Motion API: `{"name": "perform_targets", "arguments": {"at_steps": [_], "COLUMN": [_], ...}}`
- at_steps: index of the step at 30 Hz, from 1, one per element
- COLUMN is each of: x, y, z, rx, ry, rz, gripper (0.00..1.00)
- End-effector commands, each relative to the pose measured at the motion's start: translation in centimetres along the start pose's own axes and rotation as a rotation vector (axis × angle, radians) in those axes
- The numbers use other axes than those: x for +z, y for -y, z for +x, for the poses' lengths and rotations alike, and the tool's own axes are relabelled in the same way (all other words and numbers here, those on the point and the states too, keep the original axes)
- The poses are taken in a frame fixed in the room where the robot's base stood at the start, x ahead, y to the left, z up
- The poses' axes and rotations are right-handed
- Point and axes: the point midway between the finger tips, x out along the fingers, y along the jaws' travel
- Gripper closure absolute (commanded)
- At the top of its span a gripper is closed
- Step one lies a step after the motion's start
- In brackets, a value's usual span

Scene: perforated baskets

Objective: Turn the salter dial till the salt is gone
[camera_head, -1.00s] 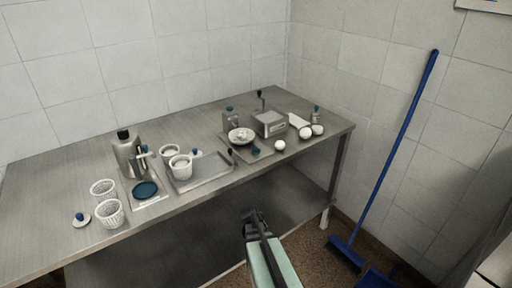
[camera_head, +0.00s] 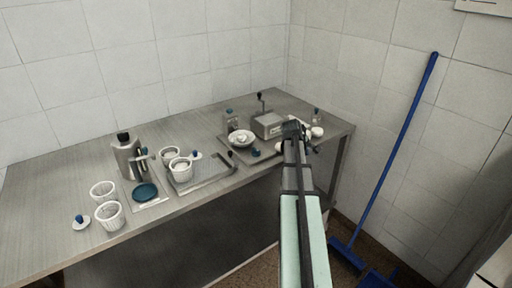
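A grey box-shaped device (camera_head: 267,124) with an upright black-knobbed lever stands on a tray at the right part of the table; it may be the salter, but its dial cannot be made out. A white bowl (camera_head: 241,138) with pale contents sits left of it. No salt can be told apart at this size. My gripper (camera_head: 294,128) is at the right front side of the grey device, over the white round pieces, and partly hides them. Its fingers are too small and dark to tell whether they are open or touching anything.
White perforated baskets (camera_head: 110,215) stand at the left, beside a steel canister (camera_head: 129,156) and a blue round pad (camera_head: 146,192). A shallow grey tray (camera_head: 212,172) lies mid-table. A small blue-topped container (camera_head: 231,120) stands behind the bowl. A blue broom (camera_head: 395,150) leans on the right wall.

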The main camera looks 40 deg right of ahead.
Motion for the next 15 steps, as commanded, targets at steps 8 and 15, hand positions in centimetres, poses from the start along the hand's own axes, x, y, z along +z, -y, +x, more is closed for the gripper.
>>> {"name": "perform_targets", "arguments": {"at_steps": [8, 15], "x": [-7.1, -13.5], "y": [-3.9, -3.4], "z": [-9.1, -18.2], "rx": [-0.209, -0.442], "ry": [-0.063, -0.079], "rz": [0.161, 0.254], "gripper": [0.57, 0.57]}}
